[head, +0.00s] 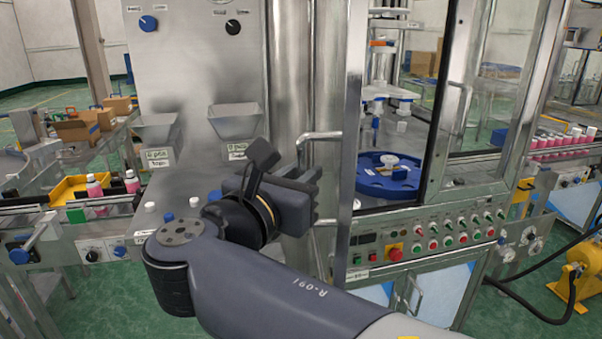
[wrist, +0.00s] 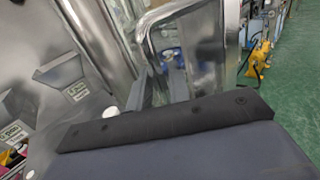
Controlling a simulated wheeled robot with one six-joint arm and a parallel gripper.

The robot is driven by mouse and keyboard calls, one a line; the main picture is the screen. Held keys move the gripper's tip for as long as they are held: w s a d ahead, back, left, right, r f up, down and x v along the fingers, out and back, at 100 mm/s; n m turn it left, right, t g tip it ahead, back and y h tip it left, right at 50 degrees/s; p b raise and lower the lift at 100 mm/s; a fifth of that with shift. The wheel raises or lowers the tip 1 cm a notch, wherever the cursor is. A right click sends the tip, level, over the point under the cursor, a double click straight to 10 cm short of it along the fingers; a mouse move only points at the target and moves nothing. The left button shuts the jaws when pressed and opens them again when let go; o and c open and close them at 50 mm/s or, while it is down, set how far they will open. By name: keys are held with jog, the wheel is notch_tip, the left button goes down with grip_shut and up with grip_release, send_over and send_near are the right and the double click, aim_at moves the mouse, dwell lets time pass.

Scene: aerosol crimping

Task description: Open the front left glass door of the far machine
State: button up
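The far machine has a glass door in a steel frame (head: 353,120), with a bent metal bar handle (head: 318,136) on its left side. The handle also shows large in the wrist view (wrist: 152,38). I cannot tell from these views whether the door is fully shut. My gripper (head: 312,196) is at the handle, overlapping its lower part in the head view.
Behind the glass is a blue round fixture (head: 390,175). A button panel (head: 430,235) lies below the door. Two steel hoppers (head: 236,120) are at left. A yellow pump (head: 575,285) with a black hose stands at right on the green floor.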

jog(key=shift+o, duration=1)
jog(key=shift+s, duration=0.1)
jog(key=v, duration=1)
jog(key=shift+s+a+b, duration=0.2)
jog(key=shift+s+b, duration=0.1)
jog(key=shift+b, duration=0.1)
jog(key=shift+w+d, duration=0.1)
jog(key=shift+w, duration=0.05)
jog(key=shift+p+x, duration=0.35)
jog(key=shift+x, duration=4.9)
